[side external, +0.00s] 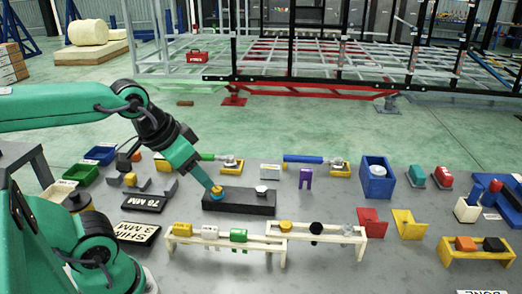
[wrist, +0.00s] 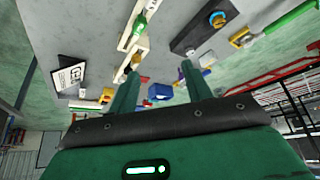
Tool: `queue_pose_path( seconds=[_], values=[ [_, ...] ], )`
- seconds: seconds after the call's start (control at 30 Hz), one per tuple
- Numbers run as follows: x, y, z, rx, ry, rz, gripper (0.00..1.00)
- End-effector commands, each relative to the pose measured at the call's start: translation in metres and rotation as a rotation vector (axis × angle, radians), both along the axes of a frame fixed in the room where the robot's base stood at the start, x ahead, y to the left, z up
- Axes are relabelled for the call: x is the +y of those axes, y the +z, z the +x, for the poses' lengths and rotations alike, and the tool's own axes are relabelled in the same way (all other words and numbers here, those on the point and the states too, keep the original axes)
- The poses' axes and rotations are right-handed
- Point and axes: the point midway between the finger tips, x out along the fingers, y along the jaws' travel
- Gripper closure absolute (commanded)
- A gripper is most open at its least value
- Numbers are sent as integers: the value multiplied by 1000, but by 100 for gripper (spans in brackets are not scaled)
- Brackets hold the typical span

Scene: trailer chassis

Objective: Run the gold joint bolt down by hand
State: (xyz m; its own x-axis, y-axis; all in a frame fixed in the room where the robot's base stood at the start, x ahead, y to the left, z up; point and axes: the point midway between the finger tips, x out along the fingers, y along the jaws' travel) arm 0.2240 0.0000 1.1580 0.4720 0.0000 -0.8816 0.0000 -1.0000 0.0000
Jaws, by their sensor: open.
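The gold joint bolt (side external: 217,189) stands in a blue ring at the left end of a long black block (side external: 240,208). In the wrist view the gold bolt (wrist: 217,17) shows at the top, on the dark block (wrist: 190,38), outside and right of my right finger. My gripper (side external: 192,190) is open and points down, left of the bolt. One fingertip appears close to the bolt in the side view; I cannot tell whether they touch. In the wrist view my gripper (wrist: 159,68) has its fingers apart and nothing between them.
A silver-topped part (side external: 262,189) sits farther right on the black block. A cream rack (side external: 205,243) with coloured parts stands in front. A dark lettered plate (side external: 146,203) lies to the left. Blue (side external: 376,177) and red (side external: 371,221) holders stand right. Bare grey tabletop lies between them.

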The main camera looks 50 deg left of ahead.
Motion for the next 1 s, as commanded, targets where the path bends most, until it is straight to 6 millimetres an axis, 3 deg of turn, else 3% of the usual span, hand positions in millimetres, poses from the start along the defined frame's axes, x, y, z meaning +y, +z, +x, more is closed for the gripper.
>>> queue_pose_path(
  seconds=[0.37, 0.57, 0.77, 1.0],
  values=[
    [0, 0, 0, 1, 7, -2, 51],
    [4, 0, 6, 20, 92, -39, 51],
    [14, -3, 21, 63, 317, -130, 51],
    [33, -10, 45, 121, 695, -266, 51]
  ],
)
